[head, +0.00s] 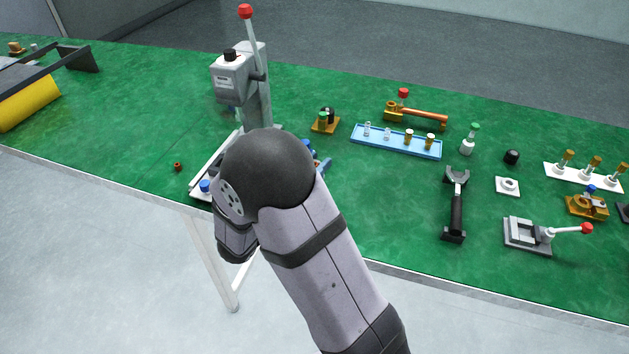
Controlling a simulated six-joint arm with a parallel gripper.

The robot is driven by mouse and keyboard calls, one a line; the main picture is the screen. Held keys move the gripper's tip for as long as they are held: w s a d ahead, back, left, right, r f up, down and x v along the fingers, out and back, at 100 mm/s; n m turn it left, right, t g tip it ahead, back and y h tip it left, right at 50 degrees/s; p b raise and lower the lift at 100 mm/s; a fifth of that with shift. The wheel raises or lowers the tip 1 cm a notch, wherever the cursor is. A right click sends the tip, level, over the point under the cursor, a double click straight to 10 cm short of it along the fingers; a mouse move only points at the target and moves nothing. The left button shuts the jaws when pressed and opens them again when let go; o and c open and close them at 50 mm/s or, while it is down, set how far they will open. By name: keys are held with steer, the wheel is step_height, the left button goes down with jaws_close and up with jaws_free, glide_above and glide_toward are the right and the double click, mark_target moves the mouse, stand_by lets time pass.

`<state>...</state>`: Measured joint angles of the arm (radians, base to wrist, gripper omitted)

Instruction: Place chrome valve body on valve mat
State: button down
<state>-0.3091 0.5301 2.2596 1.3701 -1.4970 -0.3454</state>
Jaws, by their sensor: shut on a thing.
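My arm crosses the middle of the head view, and its dark round joint and wrist cover the area in front of the grey lever press. My gripper and its fingertips are hidden behind the arm. I cannot make out the chrome valve body. No mat can be surely told as the valve mat. A small white square pad (508,187) with a pale ring on it lies on the green table at the right.
The grey press (236,80) with a red-knobbed lever stands behind my arm. A blue tray (396,142) holds several small parts. The green table (120,115) is mostly clear at left.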

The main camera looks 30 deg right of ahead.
steer(key=shift+f+b, duration=0.3)
steer(key=shift+f, duration=1.8)
steer(key=shift+f, duration=0.2)
steer(key=c, duration=1.5)
jaws_free()
steer(key=shift+c, duration=0.2)
steer(key=shift+r, duration=0.2)
steer(key=v, duration=1.2)
